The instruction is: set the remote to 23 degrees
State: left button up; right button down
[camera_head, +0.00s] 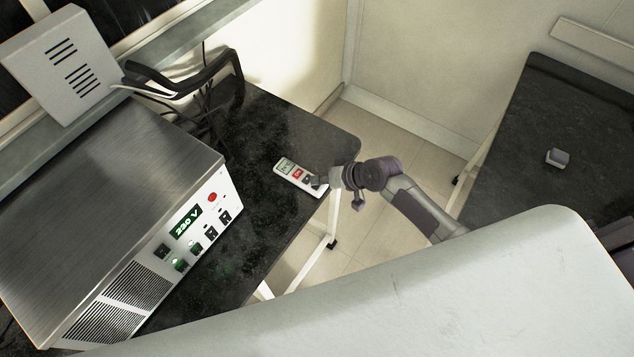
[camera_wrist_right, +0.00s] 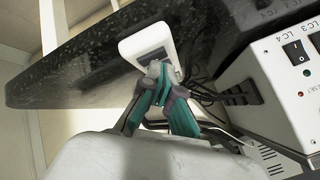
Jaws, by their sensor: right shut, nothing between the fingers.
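The remote (camera_head: 299,177) is white with a small grey display and a red button. It lies on the dark speckled table near its right end. My right gripper (camera_head: 318,183) is shut and empty, with its fingertips at the remote's lower right end, over the buttons there. In the right wrist view the shut fingertips (camera_wrist_right: 160,72) overlap the white remote (camera_wrist_right: 133,46); whether they touch it I cannot tell. The digits on the display are too small to read. The fingers hide part of the remote's keys. My left gripper is not in view.
A large metal power unit (camera_head: 110,190) with a green "230 V" display stands on the table at left. Black cables and a dark bracket (camera_head: 190,80) are behind it. Another dark table (camera_head: 540,110) at right holds a small grey block (camera_head: 557,158). Open floor lies between the tables.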

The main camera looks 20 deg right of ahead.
jog(key=shift+r+p, duration=0.35)
jog(key=shift+r, duration=0.2)
notch_tip(320, 180, up, 5)
jog(key=p, duration=0.5)
jog(key=shift+r, duration=0.1)
dwell(1.7)
